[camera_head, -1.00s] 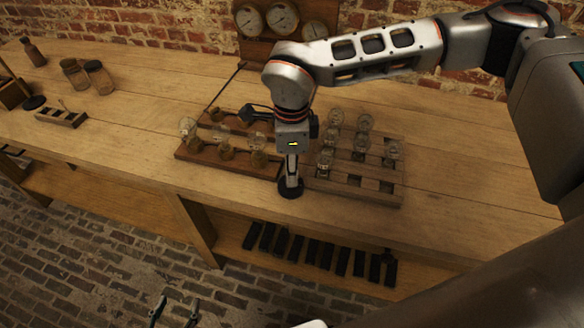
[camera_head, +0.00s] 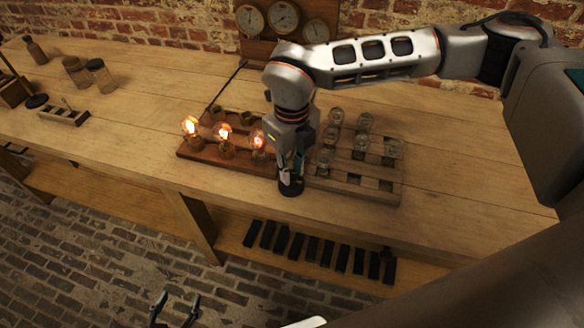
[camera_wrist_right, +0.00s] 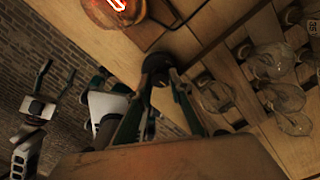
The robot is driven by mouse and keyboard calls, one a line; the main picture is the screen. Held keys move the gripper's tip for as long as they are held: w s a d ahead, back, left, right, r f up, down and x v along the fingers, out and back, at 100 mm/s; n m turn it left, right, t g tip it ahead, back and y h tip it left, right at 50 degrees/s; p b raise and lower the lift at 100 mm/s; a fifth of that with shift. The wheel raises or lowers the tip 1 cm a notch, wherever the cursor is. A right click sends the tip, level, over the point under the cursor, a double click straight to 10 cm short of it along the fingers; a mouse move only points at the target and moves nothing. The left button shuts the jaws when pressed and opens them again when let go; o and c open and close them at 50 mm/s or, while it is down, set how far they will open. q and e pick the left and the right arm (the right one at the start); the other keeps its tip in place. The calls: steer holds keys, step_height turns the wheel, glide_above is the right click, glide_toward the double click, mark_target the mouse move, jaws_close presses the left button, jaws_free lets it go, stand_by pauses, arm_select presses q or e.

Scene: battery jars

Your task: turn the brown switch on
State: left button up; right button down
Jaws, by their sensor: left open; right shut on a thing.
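The switch (camera_head: 291,188) has a dark round base at the table's front edge, right of the lamp board (camera_head: 195,155). My right gripper (camera_head: 290,175) points down at it and is shut on it; the fingers hide its upper part. In the right wrist view the round base (camera_wrist_right: 157,62) shows just beyond the fingertips (camera_wrist_right: 156,84). Three bulbs glow on the lamp board: the left (camera_head: 190,126), the middle (camera_head: 224,133) and the right (camera_head: 258,140). My left gripper (camera_head: 176,302) is open and empty, low over the brick floor.
A wooden rack (camera_head: 388,198) with several unlit bulbs stands right of my right gripper. Gauges (camera_head: 285,18) stand at the back wall. Brown jars (camera_head: 100,76) and a small wooden block (camera_head: 65,117) sit at left. Dark blocks (camera_head: 300,248) line the lower shelf.

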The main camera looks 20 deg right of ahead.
mark_target(292, 173)
steer(key=shift+m, duration=0.6)
steer(key=shift+w+r, duration=0.1)
steer(key=c, duration=1.8)
jaws_free()
step_height(292, 173, up, 12)
steer(key=shift+f, duration=0.1)
